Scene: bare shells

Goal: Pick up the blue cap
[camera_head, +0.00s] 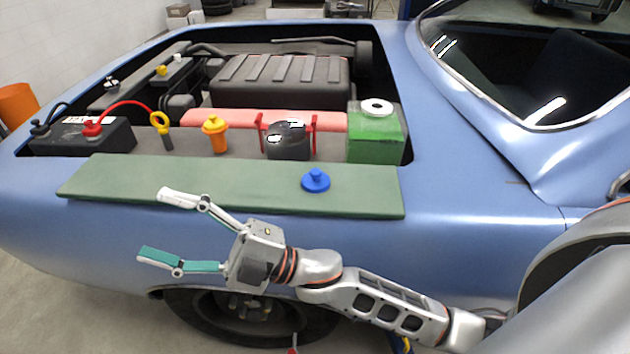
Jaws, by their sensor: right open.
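The blue cap (316,181) is a round disc with a raised knob on top. It sits on the right part of the green mat (120,178), which lies along the blue car's fender. My right gripper (150,226) is open and empty, with its fingers pointing left in front of the mat's left half. One finger is light grey and overlaps the mat in the picture; the other has a teal face. The cap is to the right of the gripper and clear of it. My left gripper is not in view.
Behind the mat is the open engine bay, with a black battery (82,136), orange cap (215,133), yellow-ringed dipstick (161,124), dark rounded part (288,141) between red clips, and green reservoir (375,139) with a white cap. The windshield (540,60) is at right.

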